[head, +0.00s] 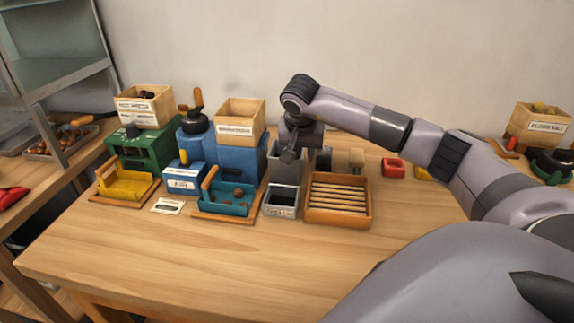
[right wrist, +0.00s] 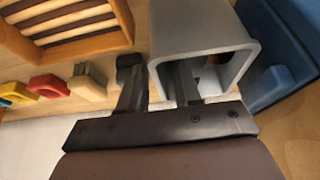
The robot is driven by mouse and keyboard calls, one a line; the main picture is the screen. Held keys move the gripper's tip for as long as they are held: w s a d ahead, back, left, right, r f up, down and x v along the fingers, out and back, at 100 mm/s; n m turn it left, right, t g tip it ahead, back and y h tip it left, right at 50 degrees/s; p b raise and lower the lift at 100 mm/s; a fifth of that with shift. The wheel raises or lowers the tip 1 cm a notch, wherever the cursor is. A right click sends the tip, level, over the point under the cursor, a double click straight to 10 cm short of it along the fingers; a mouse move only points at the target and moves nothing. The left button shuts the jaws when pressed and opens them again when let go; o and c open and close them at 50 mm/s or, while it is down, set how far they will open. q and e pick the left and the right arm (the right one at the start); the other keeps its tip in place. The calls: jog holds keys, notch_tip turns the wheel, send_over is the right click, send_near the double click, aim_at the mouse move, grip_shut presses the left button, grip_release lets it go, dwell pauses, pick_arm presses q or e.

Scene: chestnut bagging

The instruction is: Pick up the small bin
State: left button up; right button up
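A small grey bin (head: 281,201) with a pale label stands on the table between the blue tray and the slatted wooden tray. Another grey bin (head: 287,173) is just behind it, partly hidden by my right gripper (head: 289,153). In the right wrist view, my right gripper (right wrist: 158,85) is open around one wall of a grey bin (right wrist: 205,28). One finger is inside the opening, the other outside, with a visible gap to the wall. This looks like the rear bin. My left gripper is not in view.
The slatted tray (head: 338,219) is to the right, the blue tray (head: 226,207) to the left. A blue machine (head: 236,160) stands close beside the rear bin. A red block (head: 393,168) lies at the back right. The front of the table (head: 190,258) is clear.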

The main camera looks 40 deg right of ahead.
jog(key=shift+x, duration=1.35)
grip_shut()
jog(key=shift+r, duration=0.1)
